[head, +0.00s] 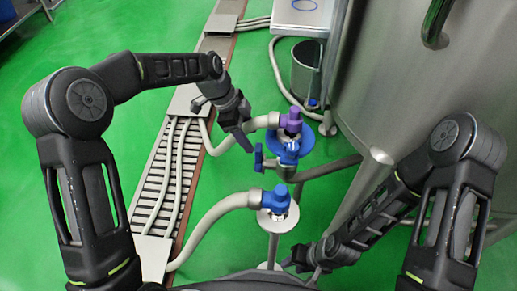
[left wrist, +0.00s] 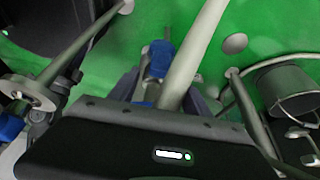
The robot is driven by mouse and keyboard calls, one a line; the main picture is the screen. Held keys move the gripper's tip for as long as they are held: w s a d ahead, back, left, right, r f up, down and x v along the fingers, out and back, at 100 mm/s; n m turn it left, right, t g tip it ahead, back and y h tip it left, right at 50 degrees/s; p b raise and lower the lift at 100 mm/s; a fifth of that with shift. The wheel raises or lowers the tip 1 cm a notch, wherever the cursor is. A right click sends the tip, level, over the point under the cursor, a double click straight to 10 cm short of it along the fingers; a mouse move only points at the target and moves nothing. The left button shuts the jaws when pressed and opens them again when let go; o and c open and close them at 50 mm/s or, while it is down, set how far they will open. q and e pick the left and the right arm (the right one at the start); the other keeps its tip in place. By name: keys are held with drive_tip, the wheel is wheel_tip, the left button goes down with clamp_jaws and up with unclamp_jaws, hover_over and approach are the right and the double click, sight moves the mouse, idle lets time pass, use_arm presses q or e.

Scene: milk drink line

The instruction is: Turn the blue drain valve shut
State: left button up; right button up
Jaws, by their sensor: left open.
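Two blue-handled fittings are in the head view. One blue valve (head: 288,152) sits on a metal pipe below a purple-topped fitting (head: 290,122), with a short blue lever (head: 258,157) on its left. The other blue fitting (head: 276,198) sits lower, on a hose end. I cannot tell for sure which is the drain valve. My left gripper (head: 246,143) is open, just above and left of the lever, apparently not holding it. In the left wrist view a blue handle (left wrist: 160,57) shows between the fingers, beside a pale hose. My right gripper (head: 299,260) is low, near the lower pipe stand; its jaws are unclear.
A large steel tank (head: 395,85) fills the right side. Pale hoses (head: 215,213) run from a floor drain grating (head: 160,185) to the fittings. A metal bucket (head: 305,70) stands behind. Green floor (head: 260,85) is open to the left of the bucket.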

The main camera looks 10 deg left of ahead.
sight(256, 147)
use_arm(q)
drive_tip(key=b+x, duration=0.1)
drive_tip(key=x, duration=0.6)
drive_tip(key=shift+d+f, duration=0.1)
drive_tip(key=shift+f, duration=0.05)
drive_tip(key=shift+c, duration=0.6)
clamp_jaws()
idle(0.6)
